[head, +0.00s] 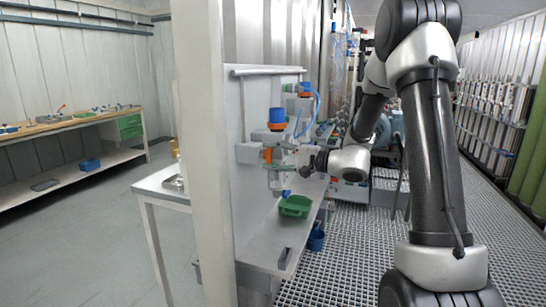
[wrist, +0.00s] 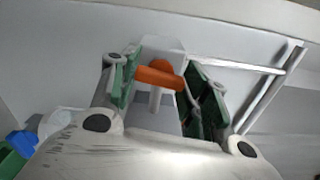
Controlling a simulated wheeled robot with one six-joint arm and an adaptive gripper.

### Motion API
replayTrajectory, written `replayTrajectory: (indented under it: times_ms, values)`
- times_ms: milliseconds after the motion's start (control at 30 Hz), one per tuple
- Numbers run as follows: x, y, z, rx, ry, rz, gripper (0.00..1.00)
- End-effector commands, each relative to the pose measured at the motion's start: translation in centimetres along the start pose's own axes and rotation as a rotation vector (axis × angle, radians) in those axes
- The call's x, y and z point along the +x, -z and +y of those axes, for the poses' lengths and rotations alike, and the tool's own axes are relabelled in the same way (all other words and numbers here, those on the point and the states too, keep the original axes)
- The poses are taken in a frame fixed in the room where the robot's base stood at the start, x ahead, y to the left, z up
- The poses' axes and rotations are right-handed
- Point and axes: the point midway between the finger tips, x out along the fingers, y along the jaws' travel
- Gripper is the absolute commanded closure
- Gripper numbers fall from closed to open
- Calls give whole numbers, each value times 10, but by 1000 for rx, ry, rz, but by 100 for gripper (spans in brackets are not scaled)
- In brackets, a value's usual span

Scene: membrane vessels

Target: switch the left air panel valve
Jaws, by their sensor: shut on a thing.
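The air panel (head: 256,100) is a pale upright board with two blue-topped units on it, a nearer one (head: 277,120) and a farther one (head: 305,90). A small orange valve handle (wrist: 158,76) on a white stem shows in the wrist view. My gripper (wrist: 164,84) has its green-padded fingers on either side of this handle and is shut on it. In the head view my gripper (head: 284,158) is at the nearer unit, just below its blue top. Its fingertips are too small there to make out the grip.
A green bin (head: 295,206) sits on the shelf below the panel, and a blue bin (head: 316,238) hangs lower. A white post (head: 204,150) stands left of the panel. A workbench (head: 75,122) is at far left.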

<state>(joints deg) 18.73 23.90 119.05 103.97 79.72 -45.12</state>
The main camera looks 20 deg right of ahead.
Motion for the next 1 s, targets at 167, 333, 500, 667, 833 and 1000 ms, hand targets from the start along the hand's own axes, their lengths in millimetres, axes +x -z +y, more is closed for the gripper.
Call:
replayTrajectory:
  times_ms: [167, 333, 500, 667, 833, 1000]
  values:
    - [0, 0, 1, 0, -3, 0, 78]
    - [0, 0, 1, 1, -3, 0, 41]
    - [0, 0, 1, 1, -2, 0, 32]
    - [0, 0, 0, 1, -1, 0, 32]
    - [-11, 1, 0, 1, -1, 2, 32]
    - [-45, 2, 0, 0, -1, 6, 32]
